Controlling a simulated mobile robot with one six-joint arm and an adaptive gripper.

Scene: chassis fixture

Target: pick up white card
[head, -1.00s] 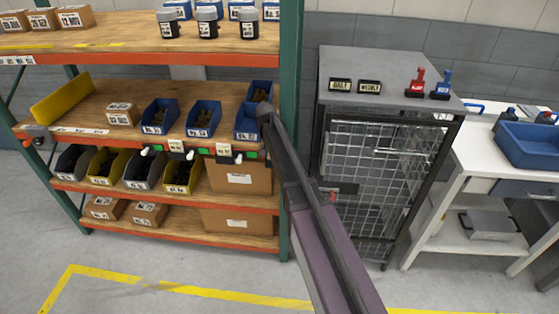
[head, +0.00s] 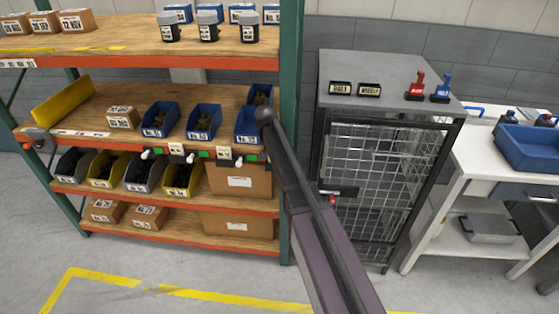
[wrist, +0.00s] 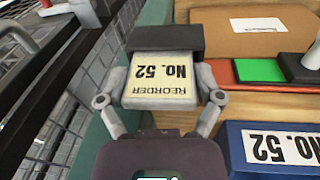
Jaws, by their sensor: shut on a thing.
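The white card (wrist: 160,88), cream-white with black print reading "REORDER No. 52", shows upside down in the wrist view. My gripper (wrist: 164,78) is shut on it, with a finger along each side. A dark block sits across the card's far end, and I cannot tell whether it is part of the gripper. In the head view my arm reaches to the right end of the middle shelf, by the blue bins. There the gripper's fingers and the held card are hidden or too small to make out.
A blue bin (wrist: 245,155) labelled No. 52 lies to the right in the wrist view. A green square (wrist: 260,70) and a cardboard box (wrist: 255,32) are beyond. The shelf's green post (head: 291,60) and a wire cage (head: 372,185) stand close to my arm.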

